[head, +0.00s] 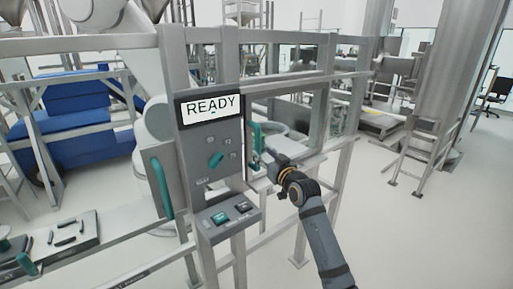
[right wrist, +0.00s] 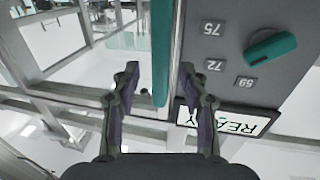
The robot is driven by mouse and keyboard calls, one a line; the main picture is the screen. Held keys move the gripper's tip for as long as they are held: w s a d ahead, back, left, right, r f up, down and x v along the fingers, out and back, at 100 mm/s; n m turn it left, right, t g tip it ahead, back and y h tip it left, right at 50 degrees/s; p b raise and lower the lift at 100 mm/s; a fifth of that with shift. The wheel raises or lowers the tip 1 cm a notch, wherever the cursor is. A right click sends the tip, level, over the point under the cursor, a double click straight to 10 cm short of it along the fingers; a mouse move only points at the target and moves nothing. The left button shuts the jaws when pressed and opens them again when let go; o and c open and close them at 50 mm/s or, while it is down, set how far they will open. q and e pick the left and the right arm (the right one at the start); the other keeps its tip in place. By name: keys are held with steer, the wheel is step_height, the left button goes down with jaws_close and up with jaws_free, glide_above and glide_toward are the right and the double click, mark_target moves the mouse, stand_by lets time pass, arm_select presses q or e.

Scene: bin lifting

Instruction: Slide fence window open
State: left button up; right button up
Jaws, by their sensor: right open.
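The fence window (head: 290,110) is a clear pane in a grey frame, right of the control panel. Its upright teal handle (head: 256,138) is at the window's left edge, beside the panel. My right gripper (head: 264,160) is at the handle, coming from the lower right. In the right wrist view the two fingers of my right gripper (right wrist: 159,70) are apart, with the teal handle (right wrist: 160,45) showing between them. I cannot tell whether they touch it. My left gripper is not in view.
The control panel (head: 210,140) has a READY screen (head: 211,106), a teal knob (head: 216,160) and buttons below, close to the handle. Another teal handle (head: 161,187) is on a grey plate to the left. Fence posts (head: 340,190) stand near my arm. Floor at right is clear.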

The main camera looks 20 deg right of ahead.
mark_target(259, 150)
steer(key=w, duration=0.5)
steer(key=shift+w+a+p, duration=0.1)
steer(key=shift+a+p, duration=0.2)
steer(key=shift+a, duration=0.1)
steer(key=shift+c, duration=0.5)
jaws_close()
